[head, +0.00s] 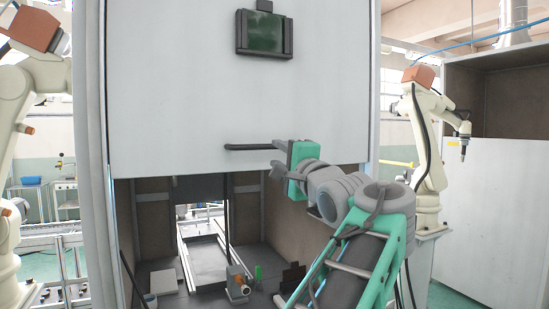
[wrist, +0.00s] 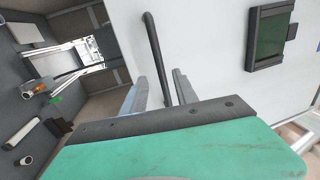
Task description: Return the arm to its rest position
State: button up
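My arm reaches from the lower right of the head view toward a white door panel (head: 170,90). My gripper (head: 279,157) is at the right end of the door's dark bar handle (head: 245,147). In the wrist view my gripper (wrist: 160,92) has its two grey fingers apart. The handle (wrist: 155,50) appears between them, with a gap on each side. I cannot tell whether the fingers reach around the bar or stop short of it. Nothing is held.
Under the door's lower edge a booth opening shows a bench with a small orange-and-grey device (head: 238,284) and a green piece (head: 258,272). A dark window (head: 264,33) is above the handle. Cream robot arms stand at left (head: 18,95) and right (head: 428,135).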

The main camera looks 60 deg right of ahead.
jog(key=w+a+f+n+y, duration=0.1)
jog(key=w+a+f+n, duration=0.15)
jog(key=w+f, duration=0.2)
jog(key=w+a+f+n+g+y, duration=0.1)
jog(key=w+a+f+y, duration=0.15)
jog(key=w, duration=0.35)
jog(key=w+a+f+n+y, duration=0.1)
jog(key=w+a+f+n, duration=0.1)
jog(key=w+a+f, duration=0.3)
jog(key=w+a+f+n+g+y, duration=0.1)
jog(key=w+a+f+n+y, duration=0.2)
jog(key=a+f, duration=0.4)
jog(key=w+a+f+n+g+y, duration=0.1)
jog(key=w+a+f+n, duration=0.3)
jog(key=w+a+f, duration=0.2)
jog(key=s+a+f+n+g+y, duration=0.1)
jog(key=a+f+n+g+y, duration=0.15)
jog(key=a+f, duration=0.5)
jog(key=s+a+f+n+g+y, duration=0.15)
jog(key=a+f+n, duration=0.25)
jog(key=a+f, duration=0.4)
jog(key=s+a+f+n+g, duration=0.3)
jog(key=s+a+f+n, duration=0.4)
jog(key=s+a+f, duration=0.2)
jog(key=shift+s+a+f+g+b, duration=0.3)
jog(key=shift+s+a+g+b, duration=0.15)
jog(key=shift+s+a, duration=0.1)
